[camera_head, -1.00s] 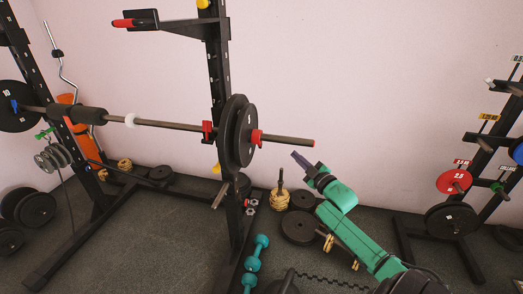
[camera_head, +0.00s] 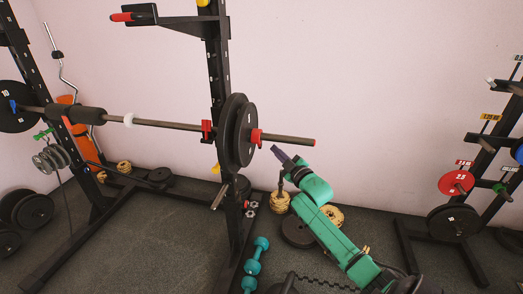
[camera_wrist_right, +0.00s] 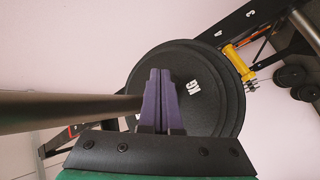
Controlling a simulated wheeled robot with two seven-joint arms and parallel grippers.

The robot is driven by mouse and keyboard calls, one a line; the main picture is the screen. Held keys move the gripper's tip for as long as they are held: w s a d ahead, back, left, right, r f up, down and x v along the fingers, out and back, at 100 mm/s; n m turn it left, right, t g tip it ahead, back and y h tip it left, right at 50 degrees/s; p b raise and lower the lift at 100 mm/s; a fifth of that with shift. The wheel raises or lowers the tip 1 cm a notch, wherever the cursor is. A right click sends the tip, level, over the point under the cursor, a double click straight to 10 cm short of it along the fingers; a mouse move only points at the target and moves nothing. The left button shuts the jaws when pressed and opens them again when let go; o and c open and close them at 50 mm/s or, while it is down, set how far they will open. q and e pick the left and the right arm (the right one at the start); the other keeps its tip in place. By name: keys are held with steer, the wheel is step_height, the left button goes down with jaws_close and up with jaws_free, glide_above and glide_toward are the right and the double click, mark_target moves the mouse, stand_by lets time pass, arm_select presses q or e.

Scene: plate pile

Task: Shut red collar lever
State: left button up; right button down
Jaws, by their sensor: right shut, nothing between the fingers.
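The red collar (camera_head: 256,137) sits on the barbell sleeve (camera_head: 290,140), against the outer face of the black plates (camera_head: 238,130). I cannot tell its lever apart from its body at this size. My right gripper (camera_head: 275,150) is shut and empty, just below the bar and to the right of the collar, apart from it. In the right wrist view, its purple fingers (camera_wrist_right: 158,100) are together in front of the black plate (camera_wrist_right: 200,85), with the bar (camera_wrist_right: 60,111) at the left. The collar is not clearly seen there. My left gripper is not in view.
The black rack upright (camera_head: 218,80) stands just left of the plates. A plate rack with a red plate (camera_head: 455,184) is at the right. Teal dumbbells (camera_head: 256,255) lie on the floor. The space right of the bar end is free.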

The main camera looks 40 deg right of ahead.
mark_target(259, 147)
steer(key=shift+w+a, duration=0.55)
steer(key=shift+w, duration=0.05)
steer(key=shift+r, duration=0.1)
stand_by(1.5)
steer(key=shift+w+a, duration=0.25)
steer(key=shift+w, duration=0.05)
steer(key=shift+w+a, duration=0.65)
steer(key=shift+w, duration=0.2)
stand_by(1.1)
steer(key=shift+w+a+r+b, duration=0.25)
steer(key=shift+w+a+b, duration=0.15)
steer(key=shift+w+a, duration=0.15)
stand_by(1.1)
